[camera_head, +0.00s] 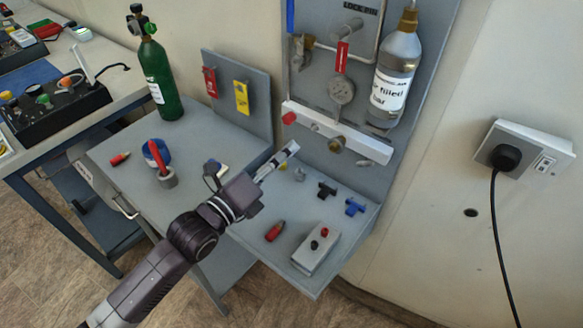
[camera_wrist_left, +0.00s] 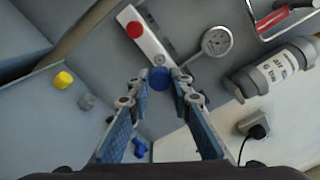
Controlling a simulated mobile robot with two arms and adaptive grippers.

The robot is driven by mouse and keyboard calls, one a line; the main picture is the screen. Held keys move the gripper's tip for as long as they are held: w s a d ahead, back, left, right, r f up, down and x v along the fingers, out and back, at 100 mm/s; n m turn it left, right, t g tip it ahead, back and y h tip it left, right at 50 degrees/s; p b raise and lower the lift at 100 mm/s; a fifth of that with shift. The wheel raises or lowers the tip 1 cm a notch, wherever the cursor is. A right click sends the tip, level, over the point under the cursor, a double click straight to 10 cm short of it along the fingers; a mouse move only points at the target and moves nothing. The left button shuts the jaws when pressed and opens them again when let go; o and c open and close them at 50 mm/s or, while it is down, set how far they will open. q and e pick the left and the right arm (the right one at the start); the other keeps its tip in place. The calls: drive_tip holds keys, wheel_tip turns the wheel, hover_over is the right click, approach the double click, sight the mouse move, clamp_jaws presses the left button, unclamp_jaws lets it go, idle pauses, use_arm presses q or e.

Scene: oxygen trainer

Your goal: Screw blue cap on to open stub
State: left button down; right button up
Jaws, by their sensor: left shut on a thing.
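My left gripper (camera_head: 290,149) reaches toward the white manifold bar (camera_head: 365,148) on the grey panel. In the left wrist view its fingers (camera_wrist_left: 160,84) are shut on a round blue cap (camera_wrist_left: 159,78), which sits between the tips and overlaps the bar's lower end. The cap cannot be made out in the head view. The bar carries a red cap (camera_head: 289,118) at its left end, a small stub (camera_head: 315,127) near its middle and a brass fitting (camera_head: 337,144) further right. I cannot tell whether the blue cap touches a stub. My right gripper is out of view.
Below the bar, the shelf holds a black tee (camera_head: 327,190), a blue tee (camera_head: 355,207), a red piece (camera_head: 275,231) and a grey switch box (camera_head: 316,249). A gauge (camera_head: 341,90) and a bottle (camera_head: 397,78) are on the panel. A green cylinder (camera_head: 157,80) stands left.

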use_arm(q)
drive_tip(key=shift+w, duration=0.15)
drive_tip(key=shift+w+d, duration=0.3)
drive_tip(key=shift+w, duration=0.1)
drive_tip(key=shift+b+x, duration=0.3)
drive_tip(key=shift+x, duration=2.15)
drive_tip(key=shift+p, duration=0.5)
